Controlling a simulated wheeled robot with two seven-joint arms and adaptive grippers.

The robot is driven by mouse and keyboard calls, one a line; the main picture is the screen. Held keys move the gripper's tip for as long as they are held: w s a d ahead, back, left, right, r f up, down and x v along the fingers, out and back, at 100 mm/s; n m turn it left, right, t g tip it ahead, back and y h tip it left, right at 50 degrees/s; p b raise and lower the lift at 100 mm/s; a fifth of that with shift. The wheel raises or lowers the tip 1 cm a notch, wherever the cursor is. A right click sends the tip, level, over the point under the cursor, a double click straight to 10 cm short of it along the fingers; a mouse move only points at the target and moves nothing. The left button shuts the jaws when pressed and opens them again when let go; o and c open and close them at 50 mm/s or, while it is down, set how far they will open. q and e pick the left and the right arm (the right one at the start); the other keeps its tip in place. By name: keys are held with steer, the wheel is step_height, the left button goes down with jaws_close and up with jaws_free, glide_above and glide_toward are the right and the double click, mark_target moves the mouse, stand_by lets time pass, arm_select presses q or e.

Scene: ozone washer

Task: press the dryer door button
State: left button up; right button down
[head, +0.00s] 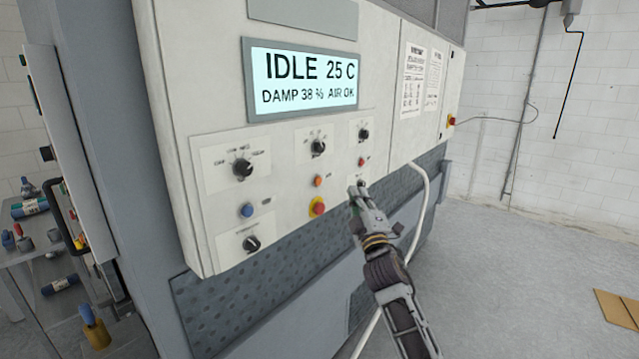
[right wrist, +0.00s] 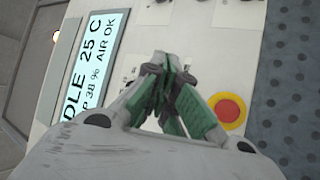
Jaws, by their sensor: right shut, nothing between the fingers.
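The control panel (head: 290,230) is a pale box on a large grey machine, with several small buttons and knobs. A blue button (head: 247,211), an orange button (head: 318,181) and a small red button (head: 362,162) show on it. Which one is the dryer door button I cannot tell; the labels are too small. My right gripper (head: 358,189) is shut and empty, its fingertips at the panel's lower right, below the small red button. They hide part of a label plate there. Contact cannot be told. In the right wrist view the closed fingertips (right wrist: 160,65) cover the panel surface. My left gripper is not in view.
A red emergency stop on yellow (head: 318,207) sits left of the fingertips, and also shows in the right wrist view (right wrist: 229,109). The display (head: 305,80) reads IDLE, 25 C. A pale pipe (head: 424,190) runs right of the gripper. Open floor (head: 520,270) lies right.

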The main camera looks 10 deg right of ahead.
steer(key=w+a+b, duration=0.3)
steer(key=w+a, duration=0.2)
steer(key=w, duration=0.1)
steer(key=shift+w+a, duration=0.15)
steer(key=shift+w, duration=0.2)
stand_by(0.3)
steer(key=shift+w+a+b, duration=0.55)
steer(key=shift+w+b, duration=0.15)
stand_by(3.0)
steer(key=shift+s+d, duration=0.15)
steer(key=shift+s, duration=0.05)
steer(key=shift+s+d+p, duration=0.4)
steer(key=shift+s+p, duration=0.05)
steer(key=shift+s, duration=0.05)
stand_by(0.6)
steer(key=shift+s+d+p, duration=0.55)
steer(key=shift+s+d, duration=0.25)
steer(key=shift+s, duration=0.2)
steer(key=shift+s+d+p, duration=0.55)
steer(key=shift+s+d, duration=0.2)
steer(key=shift+s, duration=0.25)
